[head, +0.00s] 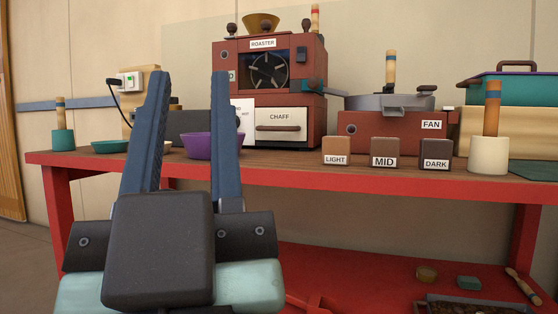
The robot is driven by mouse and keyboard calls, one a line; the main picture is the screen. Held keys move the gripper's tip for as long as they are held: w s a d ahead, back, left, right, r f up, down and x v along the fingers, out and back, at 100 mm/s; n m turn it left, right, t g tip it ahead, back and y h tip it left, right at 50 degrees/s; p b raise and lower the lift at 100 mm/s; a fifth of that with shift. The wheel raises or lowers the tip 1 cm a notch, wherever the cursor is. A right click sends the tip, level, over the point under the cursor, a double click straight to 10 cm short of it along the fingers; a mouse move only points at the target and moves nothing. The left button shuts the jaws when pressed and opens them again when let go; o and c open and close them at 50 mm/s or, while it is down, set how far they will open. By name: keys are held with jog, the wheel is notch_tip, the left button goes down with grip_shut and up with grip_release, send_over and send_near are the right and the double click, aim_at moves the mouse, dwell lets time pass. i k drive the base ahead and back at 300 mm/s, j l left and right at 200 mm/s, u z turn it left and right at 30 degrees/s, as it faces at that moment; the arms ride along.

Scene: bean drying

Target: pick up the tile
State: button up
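My gripper (190,78) is in the left half of the head view, with its two long blue fingers pointing up and spread apart. It is open, and nothing is held between the fingers. Nothing is labelled as a tile. Three small blocks stand in a row at the front of the red table: a light brown one marked LIGHT (336,150), a brown one marked MID (385,152) and a dark one marked DARK (436,154). A flat green piece (468,283) and a brown piece (427,274) lie on the lower shelf. I cannot tell which is the tile.
The red table (300,176) holds a roaster (225,58), a fan unit (365,128), a purple bowl (199,146) partly behind my fingers, and a white cylinder (488,155) with a wooden handle. A dark tray (480,303) sits low at the right.

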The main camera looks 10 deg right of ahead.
aim_at(435, 155)
jog(key=l+z, duration=0.15)
jog(key=z, duration=0.85)
